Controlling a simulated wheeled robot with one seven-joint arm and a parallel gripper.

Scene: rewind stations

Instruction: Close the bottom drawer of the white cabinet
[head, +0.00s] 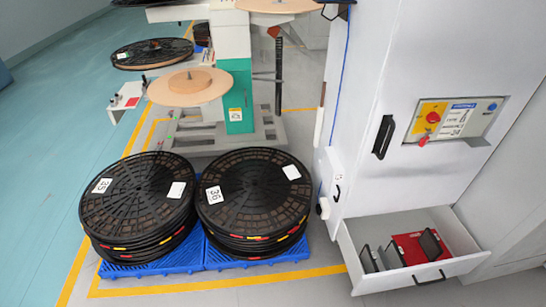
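The white cabinet (362,161) stands at the right in the head view. Its bottom drawer (368,281) is pulled out toward the viewer, with a black bar handle (429,278) on its front. Inside the drawer lie a red item (408,247) and several dark flat items. The cabinet door above has a black handle (383,137) and a panel with a red switch on a yellow plate (430,117). My gripper is not in view.
Black reels labelled 35 (130,207) and 36 (260,205) are stacked on blue pallets (262,262) left of the drawer. A green and white rewind machine (232,85) stands behind. Yellow lines (215,285) mark the floor. Open floor lies at the far left.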

